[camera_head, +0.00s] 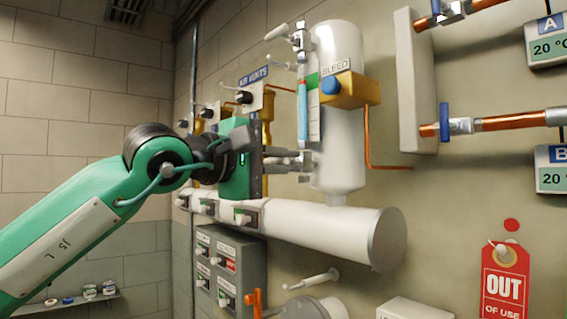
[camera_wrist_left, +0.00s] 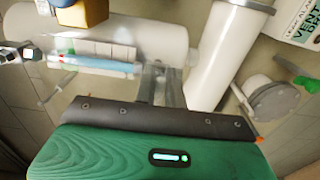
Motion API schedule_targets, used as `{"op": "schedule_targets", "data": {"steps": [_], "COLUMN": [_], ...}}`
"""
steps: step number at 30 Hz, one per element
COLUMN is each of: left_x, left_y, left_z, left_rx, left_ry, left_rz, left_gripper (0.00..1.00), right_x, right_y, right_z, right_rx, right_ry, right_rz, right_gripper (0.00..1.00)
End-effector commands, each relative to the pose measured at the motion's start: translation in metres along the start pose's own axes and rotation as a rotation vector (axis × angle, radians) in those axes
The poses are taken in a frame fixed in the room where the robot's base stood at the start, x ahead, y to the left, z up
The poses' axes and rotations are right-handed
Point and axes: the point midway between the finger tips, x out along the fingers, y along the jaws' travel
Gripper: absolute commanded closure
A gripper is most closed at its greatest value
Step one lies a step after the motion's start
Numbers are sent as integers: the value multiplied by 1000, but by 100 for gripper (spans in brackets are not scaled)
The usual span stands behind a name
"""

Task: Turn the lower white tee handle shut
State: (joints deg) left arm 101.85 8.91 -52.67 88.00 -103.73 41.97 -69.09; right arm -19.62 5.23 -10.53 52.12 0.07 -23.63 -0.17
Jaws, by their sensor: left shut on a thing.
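My left gripper (camera_head: 305,160) reaches in from the left to the bottom end of the sight glass (camera_head: 302,112), beside the white upright vessel (camera_head: 342,150). Its two grey fingers are closed together there, and they also show in the left wrist view (camera_wrist_left: 162,75). The left gripper is shut on the lower tee handle, which the fingers and gripper body hide almost wholly, so its angle cannot be told. The upper white tee handle (camera_head: 277,32) sticks out to the left at the top of the sight glass. My right gripper is in neither view.
A yellow bleed block (camera_head: 350,90) with a blue knob is on the vessel's front. A thick white pipe (camera_head: 320,230) runs below the gripper. Another white handle (camera_head: 312,281) stands out from the wall lower down. A grey switch box (camera_head: 230,265) is at lower left.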

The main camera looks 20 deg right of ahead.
Motion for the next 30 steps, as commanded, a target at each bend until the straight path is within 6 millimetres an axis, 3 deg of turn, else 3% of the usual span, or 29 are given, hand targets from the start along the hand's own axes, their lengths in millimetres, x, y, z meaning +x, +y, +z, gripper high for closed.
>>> {"op": "schedule_targets", "data": {"steps": [15,16,18,30], "left_x": [0,0,0,-6], "left_y": [-1,-1,-1,-2], "left_z": [0,0,0,-1], "left_rx": [18,18,17,16], "left_ry": [0,0,0,1], "left_rz": [-2,-2,-2,0], "left_gripper": [100,83,69,67], "right_x": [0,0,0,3], "right_y": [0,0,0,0], "right_z": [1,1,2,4], "right_rx": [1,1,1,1], "right_ry": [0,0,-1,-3], "right_rz": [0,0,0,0], "right_gripper": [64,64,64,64]}}
